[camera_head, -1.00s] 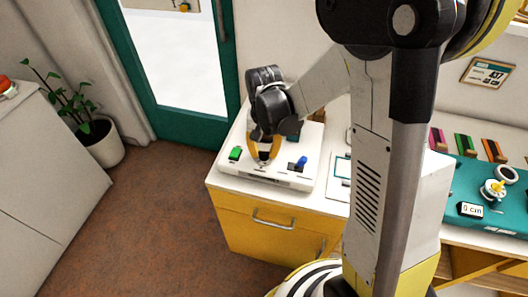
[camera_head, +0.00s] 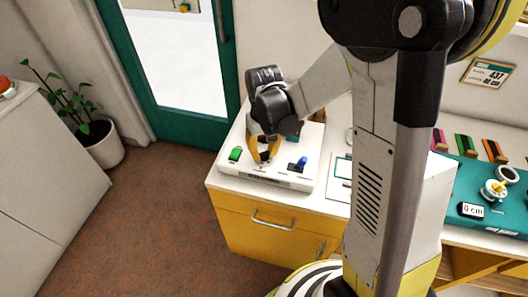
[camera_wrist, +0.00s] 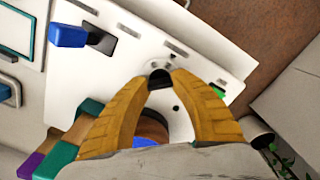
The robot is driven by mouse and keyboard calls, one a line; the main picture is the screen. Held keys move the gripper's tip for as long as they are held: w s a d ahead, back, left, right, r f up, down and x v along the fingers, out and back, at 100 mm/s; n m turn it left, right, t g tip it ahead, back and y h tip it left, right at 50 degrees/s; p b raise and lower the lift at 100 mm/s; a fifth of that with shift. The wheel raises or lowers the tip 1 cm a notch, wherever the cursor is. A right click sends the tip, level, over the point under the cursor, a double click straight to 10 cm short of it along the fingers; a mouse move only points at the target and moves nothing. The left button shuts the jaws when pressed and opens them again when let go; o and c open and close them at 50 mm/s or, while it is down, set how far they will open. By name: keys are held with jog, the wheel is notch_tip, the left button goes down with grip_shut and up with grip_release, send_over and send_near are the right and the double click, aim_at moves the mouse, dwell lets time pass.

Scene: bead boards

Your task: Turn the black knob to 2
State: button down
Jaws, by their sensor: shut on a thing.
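The black knob (camera_wrist: 160,79) sits on a white board (camera_wrist: 110,85), between my fingertips in the wrist view. My gripper (camera_wrist: 160,80) is shut on it, with a yellow finger on either side. In the head view my gripper (camera_head: 264,158) points down at the middle of the white board (camera_head: 285,181), and its fingers largely hide the knob there. A grey round mark shows beside the knob in the wrist view. I cannot read any numbers around the knob or tell where it points.
A green control (camera_head: 235,154) and a blue lever (camera_head: 299,163) flank my gripper on the board. The board rests on a white-topped yellow cabinet (camera_head: 262,222). A teal board (camera_head: 488,225) stands at right. A potted plant (camera_head: 100,145) is on the floor at left.

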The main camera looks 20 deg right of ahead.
aim_at(264, 152)
jog(key=c, duration=1.1)
grip_release()
jog(key=shift+o, duration=0.2)
notch_tip(264, 152, up, 12)
